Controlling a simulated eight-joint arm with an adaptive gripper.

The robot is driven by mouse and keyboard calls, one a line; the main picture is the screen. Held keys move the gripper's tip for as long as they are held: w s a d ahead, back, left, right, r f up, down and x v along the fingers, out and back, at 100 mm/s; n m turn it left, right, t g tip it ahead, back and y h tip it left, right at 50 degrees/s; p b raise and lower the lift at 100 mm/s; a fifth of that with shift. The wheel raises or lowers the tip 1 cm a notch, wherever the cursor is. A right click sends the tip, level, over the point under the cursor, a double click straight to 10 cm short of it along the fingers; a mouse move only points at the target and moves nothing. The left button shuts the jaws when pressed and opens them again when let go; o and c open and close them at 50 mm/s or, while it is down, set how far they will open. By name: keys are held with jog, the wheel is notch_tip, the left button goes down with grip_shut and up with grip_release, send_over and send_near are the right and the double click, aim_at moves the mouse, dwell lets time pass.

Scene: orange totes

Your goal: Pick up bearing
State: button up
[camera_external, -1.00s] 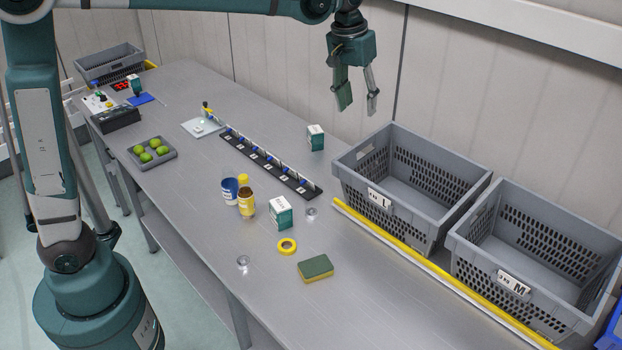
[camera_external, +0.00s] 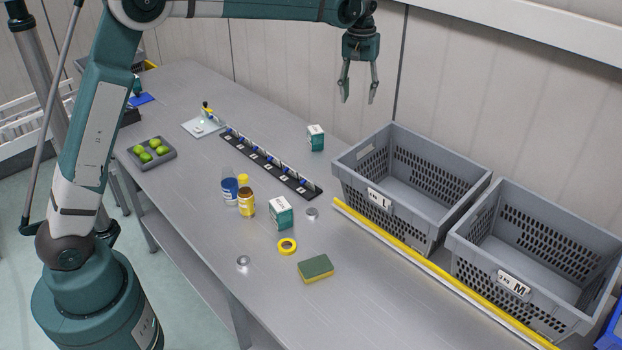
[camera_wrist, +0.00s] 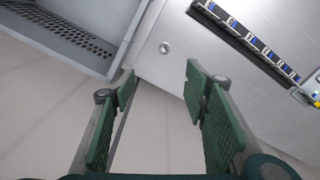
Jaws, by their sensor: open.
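Two small silvery rings that look like bearings lie flat on the grey table: one (camera_external: 312,213) right of the teal-and-white box, the other (camera_external: 243,261) near the front edge. I cannot tell which is meant. One such ring (camera_wrist: 164,47) shows in the wrist view, beyond the fingertips and between them. My gripper (camera_external: 358,100) is open and empty, high above the back of the table near the wall. Its two green-padded fingers (camera_wrist: 160,85) are spread apart in the wrist view, touching nothing.
Two grey crates (camera_external: 362,187) (camera_external: 470,240) stand at the right behind a yellow strip (camera_external: 400,250). A black rack (camera_external: 270,165), a teal box (camera_external: 281,212), bottles (camera_external: 246,202), yellow tape (camera_external: 287,254) and a sponge (camera_external: 316,267) are on the table. The front right of the table is clear.

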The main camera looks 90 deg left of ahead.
jog(key=a+f, duration=0.1)
jog(key=f, duration=1.6)
jog(key=a+f, duration=0.1)
jog(key=f, duration=0.7)
jog(key=shift+s+a+f, duration=0.15)
jog(key=shift+a+f, duration=0.2)
jog(key=shift+f, duration=0.05)
jog(key=shift+f, duration=1.3)
jog(key=shift+a+f, duration=0.2)
jog(key=shift+f, duration=2.4)
